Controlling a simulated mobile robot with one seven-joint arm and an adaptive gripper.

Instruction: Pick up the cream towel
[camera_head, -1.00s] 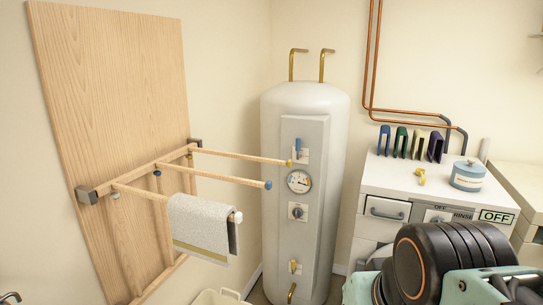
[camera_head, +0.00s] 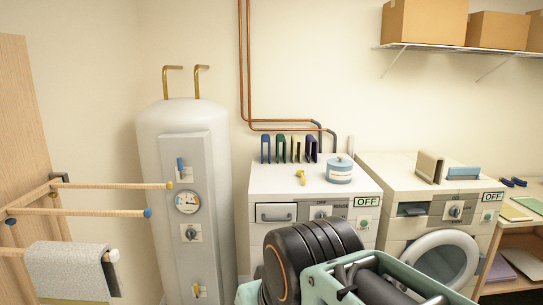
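A cream folded piece (camera_head: 429,166), which looks like a towel, stands upright on top of the right-hand white machine (camera_head: 391,183). A light blue folded piece (camera_head: 463,172) lies just right of it. A pale grey-white towel (camera_head: 70,270) with an olive band near its lower edge hangs over the front bar of the wooden drying rack (camera_head: 85,212) at the left. Both are clear of my arm, whose black and teal links fill the bottom middle. My gripper's fingers do not show.
The right machine's round door (camera_head: 442,258) shows. A grey tank (camera_head: 185,130) stands left. Boxes (camera_head: 425,22) sit on a wall shelf.

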